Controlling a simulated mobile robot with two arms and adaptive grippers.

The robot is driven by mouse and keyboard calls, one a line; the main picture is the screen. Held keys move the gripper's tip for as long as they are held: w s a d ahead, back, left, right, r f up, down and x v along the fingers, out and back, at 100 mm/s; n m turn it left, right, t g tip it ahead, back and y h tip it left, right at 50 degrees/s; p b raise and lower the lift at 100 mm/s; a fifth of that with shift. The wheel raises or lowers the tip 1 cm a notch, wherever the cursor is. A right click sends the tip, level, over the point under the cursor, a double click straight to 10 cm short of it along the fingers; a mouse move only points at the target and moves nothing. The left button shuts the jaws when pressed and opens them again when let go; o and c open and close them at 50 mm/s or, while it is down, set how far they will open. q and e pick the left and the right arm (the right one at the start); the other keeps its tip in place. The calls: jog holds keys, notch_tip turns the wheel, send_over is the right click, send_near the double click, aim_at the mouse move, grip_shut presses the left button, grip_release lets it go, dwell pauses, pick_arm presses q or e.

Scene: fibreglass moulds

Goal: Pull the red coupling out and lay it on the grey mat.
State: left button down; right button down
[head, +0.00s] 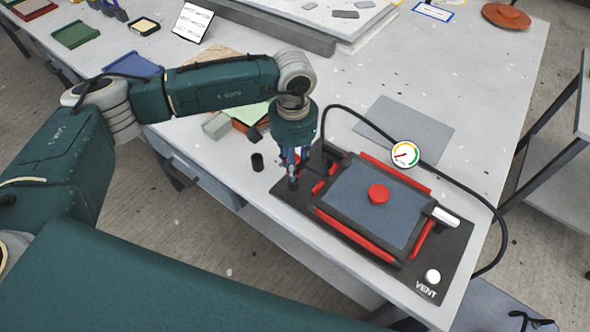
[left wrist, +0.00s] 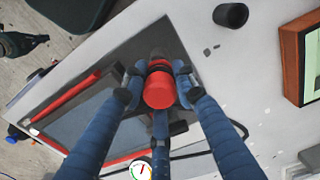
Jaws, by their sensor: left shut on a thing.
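My left gripper (head: 292,180) reaches down at the left end of the black mould base (head: 452,262). In the left wrist view its blue fingers (left wrist: 158,72) are closed around the red coupling (left wrist: 159,91). The coupling sits beside the end of the mould; I cannot tell whether it is still seated or free. The grey mat (head: 404,130) lies flat and bare on the table behind the mould. A dark shape at the left edge of the wrist view may be my right gripper; its fingers are too small to read.
A black hose (head: 480,205) loops around the mould and crosses the mat's edge. A round gauge (head: 405,154) stands between mould and mat. The mould has red side bars, a red knob (head: 379,194) and a white vent button (head: 432,276). A small black cup (head: 257,162) stands left of the gripper.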

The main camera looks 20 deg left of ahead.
pick_arm(q)
jog(key=shift+r+p, duration=0.3)
jog(key=shift+r, duration=1.2)
